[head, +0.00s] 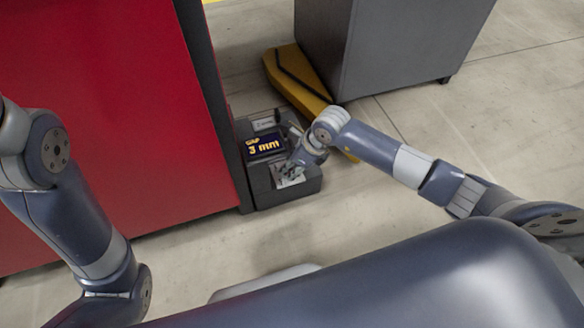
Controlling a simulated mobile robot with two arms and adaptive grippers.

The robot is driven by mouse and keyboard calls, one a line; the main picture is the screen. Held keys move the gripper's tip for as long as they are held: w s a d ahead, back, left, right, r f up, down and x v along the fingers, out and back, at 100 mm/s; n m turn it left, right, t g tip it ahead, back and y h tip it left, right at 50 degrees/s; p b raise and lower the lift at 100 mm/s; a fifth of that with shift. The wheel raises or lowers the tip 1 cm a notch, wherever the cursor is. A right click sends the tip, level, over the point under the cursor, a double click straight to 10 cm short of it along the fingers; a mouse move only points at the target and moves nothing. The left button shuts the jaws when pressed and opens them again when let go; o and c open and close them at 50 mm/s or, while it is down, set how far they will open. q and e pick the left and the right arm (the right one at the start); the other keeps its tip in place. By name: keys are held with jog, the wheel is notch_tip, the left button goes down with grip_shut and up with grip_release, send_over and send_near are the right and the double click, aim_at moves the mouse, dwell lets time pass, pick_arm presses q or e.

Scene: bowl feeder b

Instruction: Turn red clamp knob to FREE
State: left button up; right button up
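A dark grey box (308,186) stands against the red cabinet, with a small display (265,146) that reads "GAP 3 mm". No red clamp knob can be made out; my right gripper and wrist cover part of the box's top. My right gripper (287,172) is over the box's front part, beside the display, next to a pale label plate. It is too small and cluttered to tell whether its fingers are open, shut or touching anything. My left arm hangs at the left edge, and its gripper is out of view.
A large red cabinet (100,110) fills the left side. A grey cabinet (395,45) stands at the back right, beside a yellow base part (290,75) with a dark bar. The concrete floor (480,125) is clear at the right.

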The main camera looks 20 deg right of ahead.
jog(key=shift+f, duration=0.1)
grip_shut()
